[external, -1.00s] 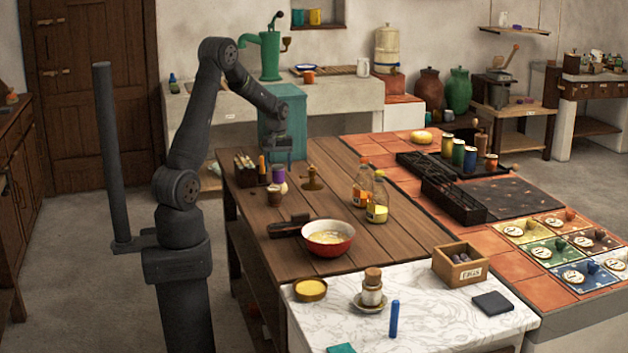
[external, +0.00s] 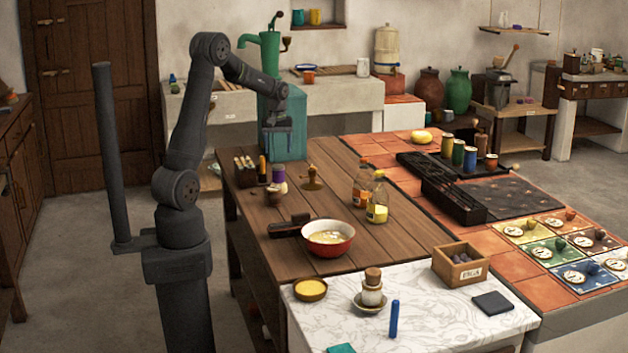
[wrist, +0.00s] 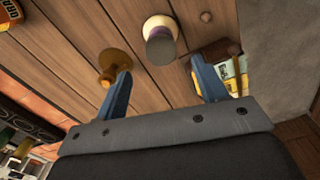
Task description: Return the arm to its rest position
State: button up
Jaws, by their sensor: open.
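My arm stands on its dark column at the left in the external view, with the elbow raised and the forearm sloping down to the right. My gripper (external: 278,152) is high over the far end of the wooden table (external: 345,215), in front of a teal cabinet (external: 287,105). In the wrist view my gripper (wrist: 160,66) has two blue fingers spread apart with nothing held between them. A brass stand (wrist: 113,66) shows beside the left finger.
A marble counter (external: 440,305) is nearer. Open floor (external: 90,260) lies around my column.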

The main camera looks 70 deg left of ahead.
aim_at(279, 167)
jog(key=shift+r, duration=0.4)
notch_tip(279, 167, down, 12)
jog(key=shift+f, duration=0.1)
notch_tip(279, 167, up, 5)
jog(key=shift+w+d+r, duration=0.1)
jog(key=shift+d, duration=0.05)
jog(key=w+d+r, duration=0.2)
jog(key=d+r, duration=0.5)
jog(key=d, duration=0.5)
jog(key=w+a+f+n, duration=0.25)
jog(key=w+a, duration=0.35)
jog(key=w, duration=0.4)
jog(key=w+a+f+n, duration=0.1)
jog(key=w+a+f, duration=0.2)
jog(key=w+a, duration=0.5)
jog(key=a+f, duration=0.1)
jog(key=a, duration=0.1)
jog(key=a+f, duration=0.1)
jog(key=f, duration=0.1)
jog(key=shift+w+a, duration=0.35)
